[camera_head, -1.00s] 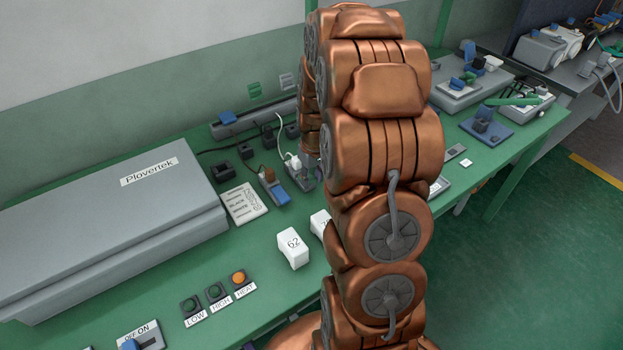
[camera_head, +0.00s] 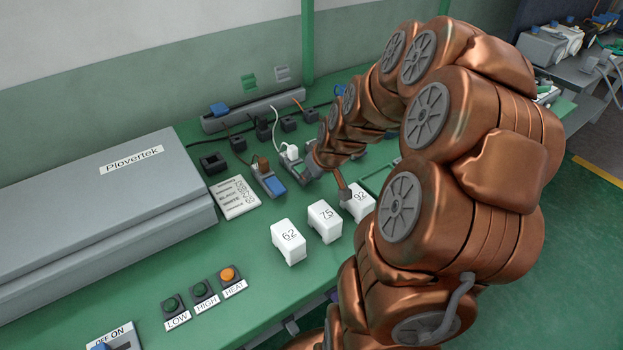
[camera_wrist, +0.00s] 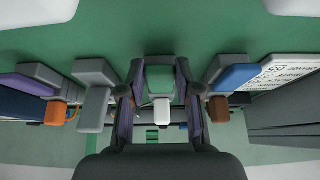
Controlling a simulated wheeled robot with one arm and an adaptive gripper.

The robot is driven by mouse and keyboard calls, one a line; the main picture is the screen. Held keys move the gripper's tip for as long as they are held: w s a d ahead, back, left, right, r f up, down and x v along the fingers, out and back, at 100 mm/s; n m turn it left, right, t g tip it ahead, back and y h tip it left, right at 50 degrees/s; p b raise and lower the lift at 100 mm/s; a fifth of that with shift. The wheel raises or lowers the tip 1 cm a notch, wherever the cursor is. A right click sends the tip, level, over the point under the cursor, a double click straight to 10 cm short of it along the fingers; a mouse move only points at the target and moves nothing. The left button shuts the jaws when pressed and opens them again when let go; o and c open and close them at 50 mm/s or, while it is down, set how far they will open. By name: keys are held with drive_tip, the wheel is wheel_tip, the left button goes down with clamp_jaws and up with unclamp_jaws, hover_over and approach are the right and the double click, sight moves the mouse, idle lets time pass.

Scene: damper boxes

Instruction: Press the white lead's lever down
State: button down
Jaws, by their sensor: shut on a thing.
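The white lead's plug (camera_wrist: 162,111) shows in the wrist view at the bottom of a grey terminal, with the lead's green lever (camera_wrist: 160,82) just above it. My gripper (camera_wrist: 158,92) has a finger on each side of this lever and is shut on it. I cannot tell how far the lever is tilted. In the head view the white plug (camera_head: 291,152) and its thin white lead stand at the back of the bench.
A terminal with a blue lever (camera_head: 274,185) and brown plug (camera_head: 261,163) is beside it. On the other side, a grey-plug terminal (camera_wrist: 95,100) stands close by. White blocks marked 62 (camera_head: 288,241), 75 (camera_head: 324,221) and 92 (camera_head: 358,201) stand in front.

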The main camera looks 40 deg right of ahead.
idle(0.4)
drive_tip(key=c, duration=0.8)
unclamp_jaws()
drive_tip(key=shift+r, duration=0.1)
drive_tip(key=v, duration=1.1)
drive_tip(key=shift+s+r, duration=0.3)
